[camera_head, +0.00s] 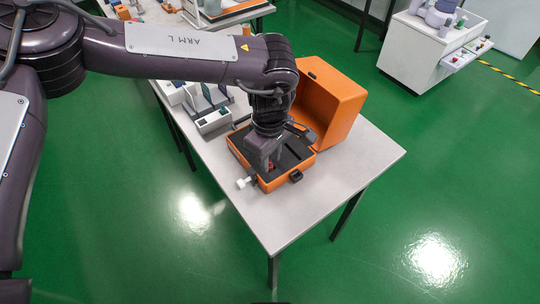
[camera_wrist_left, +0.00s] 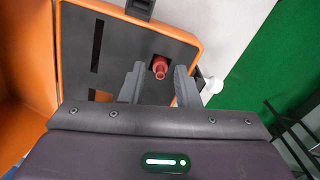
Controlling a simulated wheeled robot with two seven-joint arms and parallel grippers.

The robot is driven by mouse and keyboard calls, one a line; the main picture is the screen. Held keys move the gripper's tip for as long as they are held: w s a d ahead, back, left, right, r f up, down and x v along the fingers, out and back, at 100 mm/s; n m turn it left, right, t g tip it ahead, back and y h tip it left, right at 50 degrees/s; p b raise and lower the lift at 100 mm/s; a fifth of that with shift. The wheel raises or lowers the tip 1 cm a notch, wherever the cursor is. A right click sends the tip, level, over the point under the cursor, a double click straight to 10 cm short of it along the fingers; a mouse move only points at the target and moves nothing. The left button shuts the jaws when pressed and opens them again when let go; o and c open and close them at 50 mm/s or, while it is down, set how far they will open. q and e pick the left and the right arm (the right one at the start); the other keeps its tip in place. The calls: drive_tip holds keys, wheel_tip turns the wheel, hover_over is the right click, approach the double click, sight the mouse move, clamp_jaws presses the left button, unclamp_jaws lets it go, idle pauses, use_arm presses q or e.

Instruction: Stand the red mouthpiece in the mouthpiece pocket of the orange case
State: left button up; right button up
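The orange case (camera_head: 313,159) stands open on the table with its lid up. In the left wrist view its dark grey insert (camera_wrist_left: 125,50) shows long slots and a small square pocket. The red mouthpiece (camera_wrist_left: 160,68) is at this pocket and looks upright in it; how deep it sits I cannot tell. My left gripper (camera_wrist_left: 159,73) points down over the insert. Its fingers are open, one on each side of the mouthpiece, with gaps visible. In the head view only a bit of red (camera_head: 270,165) shows by the fingers. My right gripper is not in view.
A small white piece (camera_head: 244,183) lies at the case's near left edge, also visible in the left wrist view (camera_wrist_left: 211,86). White and grey devices (camera_head: 208,105) stand behind the case to the left. The table's front and right (camera_head: 350,165) are clear.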

sight(270, 161)
use_arm(q)
wheel_tip(270, 161, up, 12)
idle(0.4)
idle(0.3)
